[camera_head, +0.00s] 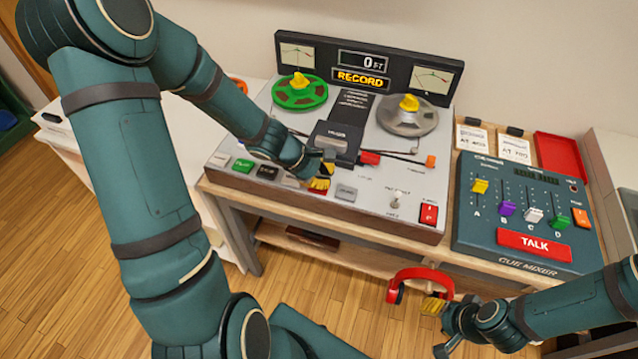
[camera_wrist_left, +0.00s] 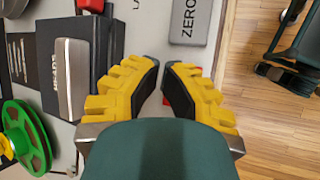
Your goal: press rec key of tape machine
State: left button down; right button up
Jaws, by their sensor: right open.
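The grey tape machine (camera_head: 395,185) stands on a wooden desk, with a row of keys along its front. Its display reads 0 FT and a lit RECORD sign (camera_head: 361,79) shows below that. My left gripper (camera_head: 320,183) is low over this row, between the black key (camera_head: 267,172) and the grey key (camera_head: 346,192). In the left wrist view, the yellow fingers (camera_wrist_left: 163,67) have a narrow gap between them. A bit of red, likely the rec key (camera_wrist_left: 166,99), shows there; contact cannot be told. My right gripper (camera_head: 438,326) is open and empty near the lower right.
The green key (camera_head: 243,165) is left of the black one. The grey ZERO key (camera_wrist_left: 190,22) is beyond my left fingertips. A red button (camera_head: 429,214) is at the machine's right front. The cue mixer (camera_head: 485,232) stands to the right. Red headphones (camera_head: 421,276) hang below the desk's front edge.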

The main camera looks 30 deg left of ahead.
pick_arm(q)
jog(key=shift+r+p, duration=0.7)
jog(key=shift+r, duration=0.2)
notch_tip(320, 180, up, 5)
jog(key=p, duration=0.4)
dwell(0.9)
